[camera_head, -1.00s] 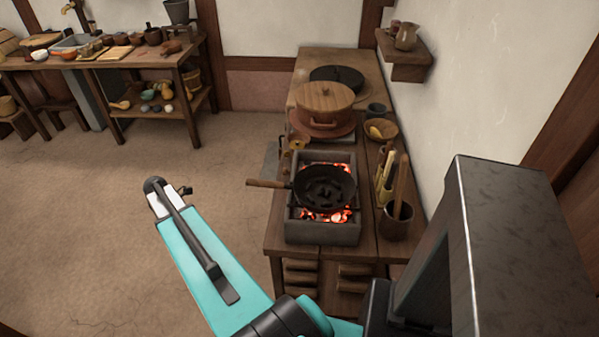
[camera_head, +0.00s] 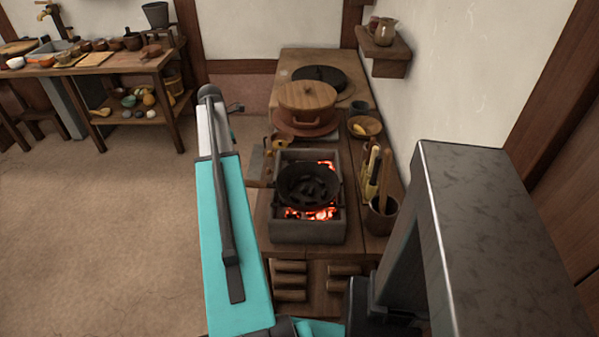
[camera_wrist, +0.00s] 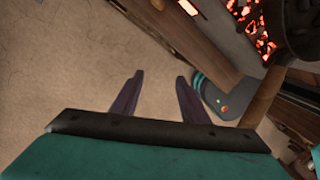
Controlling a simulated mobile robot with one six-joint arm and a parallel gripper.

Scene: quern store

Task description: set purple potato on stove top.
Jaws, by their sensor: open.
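The stove (camera_head: 307,234) is a grey stone box of glowing coals on the wooden counter. A dark pan (camera_head: 308,187) with dark lumps sits over its coals, its wooden handle pointing left. No purple potato can be made out for certain; small vegetables (camera_head: 148,99) lie on the lower shelf of the far-left table, too small to tell apart. My gripper (camera_wrist: 159,75) is open and empty in the wrist view, above the floor beside the counter. In the head view my teal arm hides it. The glowing coals also show at the wrist view's top right.
A large wooden-lidded pot (camera_head: 307,96) stands behind the stove, with a black round plate (camera_head: 319,79) further back. A utensil cup (camera_head: 381,216) and a wooden bowl (camera_head: 364,125) stand along the right wall. The floor at left is clear.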

